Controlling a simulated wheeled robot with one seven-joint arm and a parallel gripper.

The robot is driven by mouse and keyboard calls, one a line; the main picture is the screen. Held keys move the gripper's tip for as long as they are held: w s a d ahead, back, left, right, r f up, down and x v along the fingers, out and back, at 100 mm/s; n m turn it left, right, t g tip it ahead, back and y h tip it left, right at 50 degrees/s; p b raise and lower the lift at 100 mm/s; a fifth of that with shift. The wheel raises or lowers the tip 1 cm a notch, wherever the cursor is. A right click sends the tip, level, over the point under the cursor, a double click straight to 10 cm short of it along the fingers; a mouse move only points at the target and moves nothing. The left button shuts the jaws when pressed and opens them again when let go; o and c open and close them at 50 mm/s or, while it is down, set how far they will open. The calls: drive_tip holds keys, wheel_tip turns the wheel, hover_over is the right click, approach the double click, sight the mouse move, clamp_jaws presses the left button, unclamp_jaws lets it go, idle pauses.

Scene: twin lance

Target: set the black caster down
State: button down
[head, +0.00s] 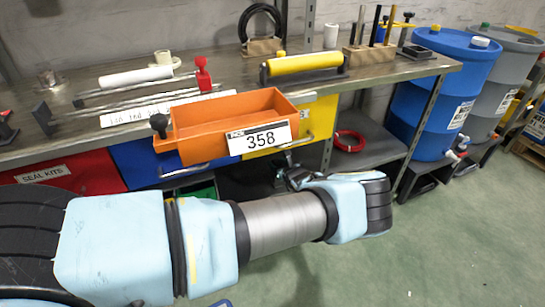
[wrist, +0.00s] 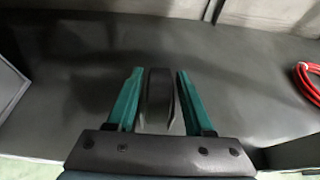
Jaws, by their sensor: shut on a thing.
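My gripper (wrist: 159,73) shows in the wrist view with its two teal fingers on either side of the black caster (wrist: 159,100). It is shut on the caster, which stands out dark between the fingers. Under it is a dark grey lower shelf (wrist: 85,60). I cannot tell whether the caster touches the shelf or hangs above it. In the head view my arm reaches across the front of the bench, and the gripper end is mostly hidden behind my own wrist; the caster cannot be made out there.
A coiled red cable (head: 349,141) lies on the lower shelf, at the right in the wrist view (wrist: 308,82). The workbench (head: 225,72) above carries an orange bin labelled 358 (head: 205,112). A blue drum (head: 440,95) stands to the right. The shelf around the gripper looks clear.

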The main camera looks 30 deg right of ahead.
sight(273, 157)
drive_tip(key=w, duration=0.5)
drive_tip(key=shift+d, duration=0.3)
drive_tip(key=shift+s+f, duration=0.1)
drive_tip(key=shift+f, duration=0.15)
drive_tip(key=shift+f, duration=0.15)
drive_tip(key=shift+c, duration=1.4)
unclamp_jaws()
drive_tip(key=shift+s, duration=0.15)
drive_tip(key=s+a, duration=0.1)
drive_tip(key=s, duration=1.1)
drive_tip(key=shift+s+a+r+b, duration=0.3)
drive_tip(key=shift+s+r+b, duration=0.05)
drive_tip(key=shift+s, duration=0.05)
